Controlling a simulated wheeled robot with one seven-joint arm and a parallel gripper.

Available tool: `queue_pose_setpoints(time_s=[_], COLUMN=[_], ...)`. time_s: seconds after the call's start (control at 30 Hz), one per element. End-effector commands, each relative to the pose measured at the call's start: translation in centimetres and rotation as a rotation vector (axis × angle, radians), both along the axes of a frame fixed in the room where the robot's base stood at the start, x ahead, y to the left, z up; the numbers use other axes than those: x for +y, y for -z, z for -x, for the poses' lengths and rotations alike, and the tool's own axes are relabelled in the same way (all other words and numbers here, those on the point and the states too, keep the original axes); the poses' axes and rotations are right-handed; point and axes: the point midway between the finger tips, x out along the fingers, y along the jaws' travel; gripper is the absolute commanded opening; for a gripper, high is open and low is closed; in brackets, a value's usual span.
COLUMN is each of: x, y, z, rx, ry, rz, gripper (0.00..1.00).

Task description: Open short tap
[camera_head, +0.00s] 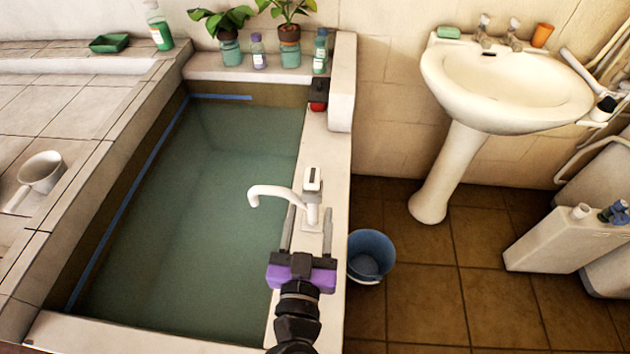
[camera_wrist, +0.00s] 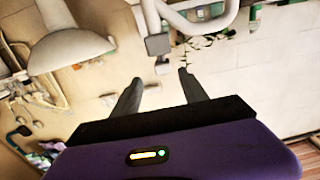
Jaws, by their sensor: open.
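A white tap (camera_head: 311,209) with a short curved spout stands on the right ledge of the water-filled tub. Its spout points left over the water, and a pale lever (camera_head: 313,178) with a dark mark sits on top. My gripper (camera_head: 309,209) is open, with one finger on each side of the tap's base as seen from the head camera. In the wrist view my open gripper (camera_wrist: 160,78) has nothing between its fingertips. The tap's white pipe (camera_wrist: 205,26) and a grey squarish end (camera_wrist: 158,45) lie beyond the fingertips. I cannot tell whether any finger touches the tap.
A blue bucket (camera_head: 371,257) stands on the floor right of the ledge. A pedestal washbasin (camera_head: 508,88) with two small taps stands at the back right. Potted plants and bottles line the tub's far ledge. A white scoop (camera_head: 41,172) lies on the left tiles.

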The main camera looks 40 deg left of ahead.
Motion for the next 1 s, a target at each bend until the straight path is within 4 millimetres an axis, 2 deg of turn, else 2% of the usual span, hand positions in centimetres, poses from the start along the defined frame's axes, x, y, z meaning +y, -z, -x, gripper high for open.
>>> queue_pose_setpoints(time_s=[0.17, 0.4, 0.6, 0.97, 1.0], x=[1.4, 3.3, 4.4, 4.7, 4.7], y=[-0.7, -0.7, -0.6, -0.5, -0.5], z=[-1.0, -4.1, -6.0, -6.6, -6.6], rx=[-0.008, -0.006, -0.006, -0.006, -0.006], ry=[0.000, -0.001, -0.001, -0.001, -0.001], rz=[-0.010, -0.009, -0.009, -0.008, -0.008], gripper=[0.51, 0.51, 0.51, 0.51, 0.47])
